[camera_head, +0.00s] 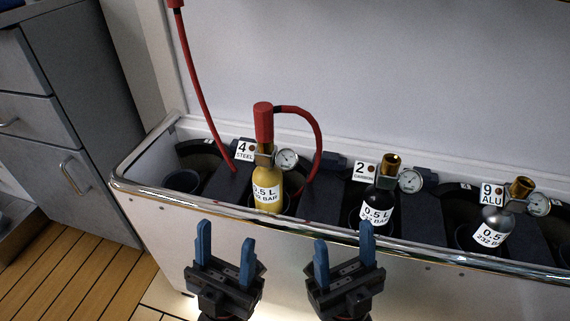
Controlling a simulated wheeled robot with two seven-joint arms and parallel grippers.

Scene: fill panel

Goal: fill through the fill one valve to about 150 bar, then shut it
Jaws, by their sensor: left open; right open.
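My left gripper (225,256) is open and empty in front of the trough, low in the view. My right gripper (344,257) is open and empty to its right, also in front of the trough. A yellow bottle (267,185) stands at the label "4 STEEL" with a red fitting (263,122) on its top and a gauge (287,160) at its neck. A red hose (318,140) loops from that fitting down behind the bottle. No valve marked fill one shows in this view. The gauge's reading is too small to tell.
A metal-rimmed trough (150,199) runs across the view. It also holds a black bottle (375,207) at "2 CARBON" and a silver bottle (492,229) at "9 ALU", both with bare brass tops. Another red hose (199,95) hangs at left. Grey drawers (60,130) stand left.

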